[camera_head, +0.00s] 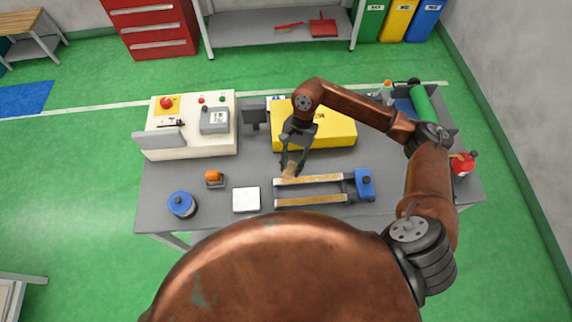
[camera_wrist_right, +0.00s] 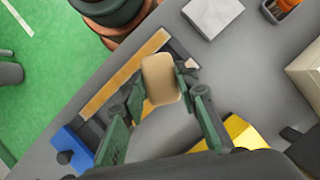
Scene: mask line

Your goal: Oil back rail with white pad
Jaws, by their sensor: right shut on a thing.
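My right gripper (camera_head: 291,163) is shut on a small tan pad (camera_head: 289,171). In the right wrist view the pad (camera_wrist_right: 160,80) sits between the two fingers. The gripper points down over the left end of the back rail (camera_head: 322,180), a light wooden strip. I cannot tell whether the pad touches the rail. The front rail (camera_head: 310,199) runs parallel, nearer my body; it also shows in the right wrist view (camera_wrist_right: 118,78). A blue block (camera_head: 365,184) stands at the rails' right end. A white square (camera_head: 246,199) lies left of the rails. My left gripper is not in view.
A yellow box (camera_head: 340,132) stands close behind the rails. A blue round container (camera_head: 181,204) and an orange item (camera_head: 213,178) are on the left. A cream control panel (camera_head: 190,137) stands at the back left. A green roller (camera_head: 422,104) and a red item (camera_head: 463,164) are on the right.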

